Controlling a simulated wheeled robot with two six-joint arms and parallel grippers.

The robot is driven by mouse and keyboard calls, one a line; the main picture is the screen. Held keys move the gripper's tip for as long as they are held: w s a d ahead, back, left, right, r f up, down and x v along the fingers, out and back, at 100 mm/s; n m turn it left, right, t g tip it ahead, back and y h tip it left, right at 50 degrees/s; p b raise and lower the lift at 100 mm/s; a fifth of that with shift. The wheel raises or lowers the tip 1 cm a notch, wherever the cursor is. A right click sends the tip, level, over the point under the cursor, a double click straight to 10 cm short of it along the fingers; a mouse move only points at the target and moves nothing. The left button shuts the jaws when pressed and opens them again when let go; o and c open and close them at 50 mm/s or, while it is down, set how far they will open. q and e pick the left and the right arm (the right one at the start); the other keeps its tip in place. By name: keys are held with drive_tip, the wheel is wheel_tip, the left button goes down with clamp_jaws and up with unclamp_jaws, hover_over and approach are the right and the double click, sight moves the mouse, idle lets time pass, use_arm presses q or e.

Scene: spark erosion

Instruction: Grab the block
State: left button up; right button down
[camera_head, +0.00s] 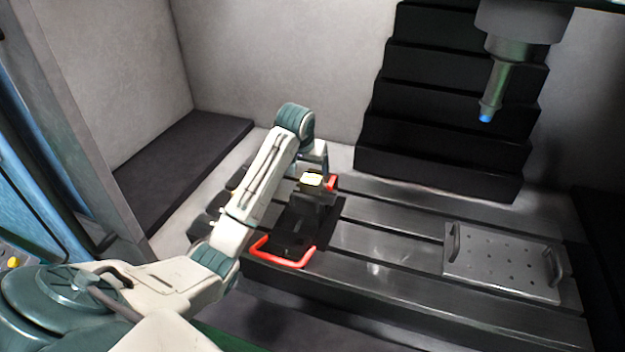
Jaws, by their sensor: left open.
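A small block (312,180) with a pale cream top sits on a dark fixture (293,230) that has red handles, in the middle of the head view. My left arm reaches in from the left and bends down over the fixture. My left gripper (321,168) is open at the block, just behind it as seen from here. Its fingertips are small and partly hidden, so I cannot tell whether they touch the block. My right gripper does not show.
The fixture rests on a slotted metal table (388,242). A perforated grey plate (500,278) with two handles lies at the right. A spindle with a blue tip (486,116) hangs at the upper right. Black stepped bellows (440,120) rise behind. The table between fixture and plate is clear.

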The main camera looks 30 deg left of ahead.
sight(311, 178)
use_arm(q)
drive_tip(key=p+x, duration=0.2)
drive_tip(key=x, duration=0.1)
drive_tip(key=shift+w+f, duration=0.1)
drive_tip(key=shift+p+x, duration=0.7)
drive_tip(key=shift+x, duration=0.4)
drive_tip(key=shift+f, duration=0.35)
drive_tip(key=shift+w+f, duration=0.1)
drive_tip(key=shift+f, duration=0.1)
drive_tip(key=shift+a, duration=0.1)
drive_tip(key=c, duration=1.3)
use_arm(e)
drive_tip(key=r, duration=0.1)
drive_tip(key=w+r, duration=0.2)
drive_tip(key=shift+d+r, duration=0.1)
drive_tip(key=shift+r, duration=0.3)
